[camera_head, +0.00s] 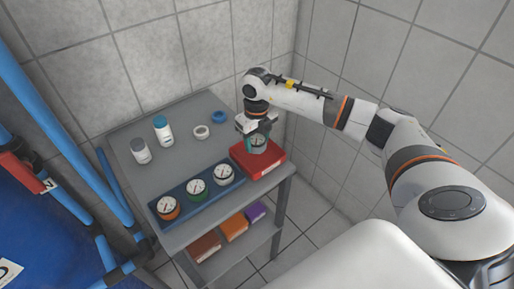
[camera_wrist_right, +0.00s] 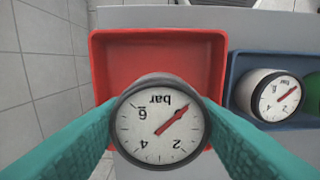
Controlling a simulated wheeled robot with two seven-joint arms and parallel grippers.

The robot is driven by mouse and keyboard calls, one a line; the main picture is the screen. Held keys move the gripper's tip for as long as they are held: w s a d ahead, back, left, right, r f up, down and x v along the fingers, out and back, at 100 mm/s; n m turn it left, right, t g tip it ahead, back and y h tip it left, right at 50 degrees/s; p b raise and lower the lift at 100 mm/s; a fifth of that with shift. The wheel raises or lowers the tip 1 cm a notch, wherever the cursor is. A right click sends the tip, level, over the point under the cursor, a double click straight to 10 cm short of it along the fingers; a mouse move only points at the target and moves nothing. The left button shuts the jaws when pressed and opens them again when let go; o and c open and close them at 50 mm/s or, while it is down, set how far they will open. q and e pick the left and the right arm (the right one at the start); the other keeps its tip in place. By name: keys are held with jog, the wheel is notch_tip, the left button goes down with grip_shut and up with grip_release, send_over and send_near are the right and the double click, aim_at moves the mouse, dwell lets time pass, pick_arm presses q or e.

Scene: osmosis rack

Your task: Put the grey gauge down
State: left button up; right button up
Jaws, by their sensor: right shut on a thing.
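The grey gauge (camera_wrist_right: 160,122) has a white dial marked "bar" with a red needle, and a grey rim. My right gripper (camera_wrist_right: 161,106) is shut on it, one teal finger on each side. In the head view the gauge (camera_head: 258,141) and my right gripper (camera_head: 257,130) are over the red tray (camera_head: 272,167) at the table's right end. In the wrist view the gauge covers the near side of the red tray (camera_wrist_right: 158,62), and the far side is bare. I cannot tell whether the gauge touches the tray floor. My left gripper is out of view.
Left of the red tray, a blue tray (camera_head: 186,208) holds an orange gauge (camera_head: 167,207), a green gauge (camera_head: 196,188) and a white-faced gauge (camera_head: 222,174). Two bottles (camera_head: 162,129) and two rings (camera_head: 201,132) stand behind on the grey table (camera_head: 120,165). Coloured boxes lie below.

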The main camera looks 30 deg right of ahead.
aim_at(257, 149)
notch_tip(257, 149, down, 4)
jog(key=shift+d+f+p, duration=0.1)
jog(key=shift+f+p, duration=0.15)
jog(key=shift+p, duration=0.2)
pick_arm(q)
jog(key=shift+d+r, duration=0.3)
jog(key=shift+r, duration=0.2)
pick_arm(e)
jog(key=shift+f, duration=0.1)
jog(key=shift+f, duration=0.15)
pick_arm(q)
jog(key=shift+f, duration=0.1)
pick_arm(e)
jog(key=o, duration=1.3)
jog(key=shift+c, duration=0.2)
jog(key=shift+r, duration=0.35)
notch_tip(257, 149, up, 10)
jog(key=b, duration=0.2)
jog(key=shift+r+b, duration=0.2)
jog(key=shift+b, duration=0.15)
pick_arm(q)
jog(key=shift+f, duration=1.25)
pick_arm(e)
jog(key=shift+r, duration=0.7)
